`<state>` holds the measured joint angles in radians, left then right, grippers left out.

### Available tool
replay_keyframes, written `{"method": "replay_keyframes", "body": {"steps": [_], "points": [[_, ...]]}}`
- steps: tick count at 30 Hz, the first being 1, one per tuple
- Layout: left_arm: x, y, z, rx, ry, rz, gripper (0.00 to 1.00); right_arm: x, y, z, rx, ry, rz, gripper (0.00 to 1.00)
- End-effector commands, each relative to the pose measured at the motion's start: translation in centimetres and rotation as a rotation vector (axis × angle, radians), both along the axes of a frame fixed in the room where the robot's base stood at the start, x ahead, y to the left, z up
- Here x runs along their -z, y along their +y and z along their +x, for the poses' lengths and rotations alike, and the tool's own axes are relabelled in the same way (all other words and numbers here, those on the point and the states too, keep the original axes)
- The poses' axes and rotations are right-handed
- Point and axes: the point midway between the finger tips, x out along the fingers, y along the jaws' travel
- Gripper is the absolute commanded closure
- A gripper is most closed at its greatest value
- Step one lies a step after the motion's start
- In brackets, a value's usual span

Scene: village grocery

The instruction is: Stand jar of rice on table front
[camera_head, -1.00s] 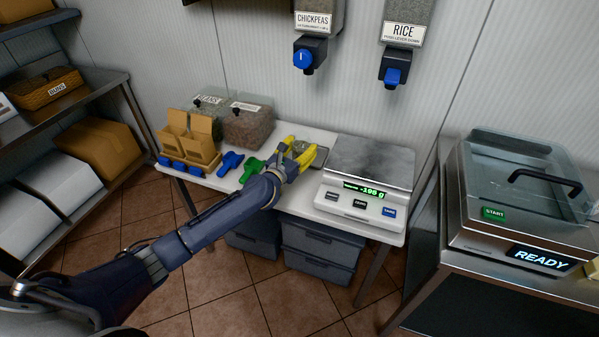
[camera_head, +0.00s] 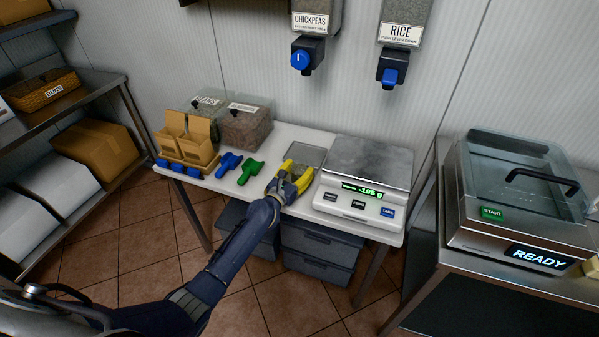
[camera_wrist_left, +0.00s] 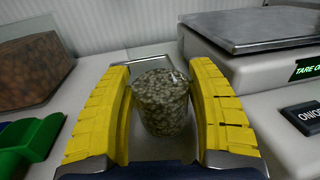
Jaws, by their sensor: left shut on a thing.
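My left gripper (camera_head: 292,176) is over the front part of the white table (camera_head: 318,220), just left of the scale. In the left wrist view its yellow fingers (camera_wrist_left: 162,110) are shut on a clear jar (camera_wrist_left: 160,101) filled with grey-green and brownish pieces. The jar stands upright between the fingers, close to the tabletop; I cannot tell whether its base touches. In the head view the jar is mostly hidden by the gripper. The rice dispenser (camera_head: 402,33) hangs on the wall above the scale. My right gripper is not in view.
The scale (camera_head: 368,165) stands right of the gripper. A green scoop (camera_head: 250,172), a blue scoop (camera_head: 228,165), clear bins (camera_head: 246,124) and a cardboard carton holder (camera_head: 188,143) are to the left. A grey plate (camera_head: 306,154) lies behind the gripper. A steel machine (camera_head: 520,205) stands at right.

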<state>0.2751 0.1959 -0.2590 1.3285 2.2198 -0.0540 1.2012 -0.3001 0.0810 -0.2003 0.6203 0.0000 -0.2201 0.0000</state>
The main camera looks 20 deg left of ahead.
Motion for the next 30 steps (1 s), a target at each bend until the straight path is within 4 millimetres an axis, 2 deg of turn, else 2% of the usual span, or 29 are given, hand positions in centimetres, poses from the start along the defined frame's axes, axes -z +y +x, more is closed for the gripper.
{"method": "replay_keyframes", "body": {"steps": [5,19,20,25,30], "points": [[0.79,-0.02,-0.04,0.000,-0.002,0.000,0.86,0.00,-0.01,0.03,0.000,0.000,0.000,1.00],[1.17,-0.04,-0.02,0.000,-0.002,0.000,0.86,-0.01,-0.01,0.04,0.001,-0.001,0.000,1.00],[1.29,-0.02,-0.06,0.000,-0.001,0.000,0.40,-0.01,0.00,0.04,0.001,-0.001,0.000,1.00],[1.26,0.00,-0.06,0.000,-0.001,0.001,0.20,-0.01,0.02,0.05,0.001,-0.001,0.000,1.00],[1.26,-0.01,-0.05,0.000,-0.001,0.001,0.19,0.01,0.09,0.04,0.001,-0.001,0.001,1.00]]}}
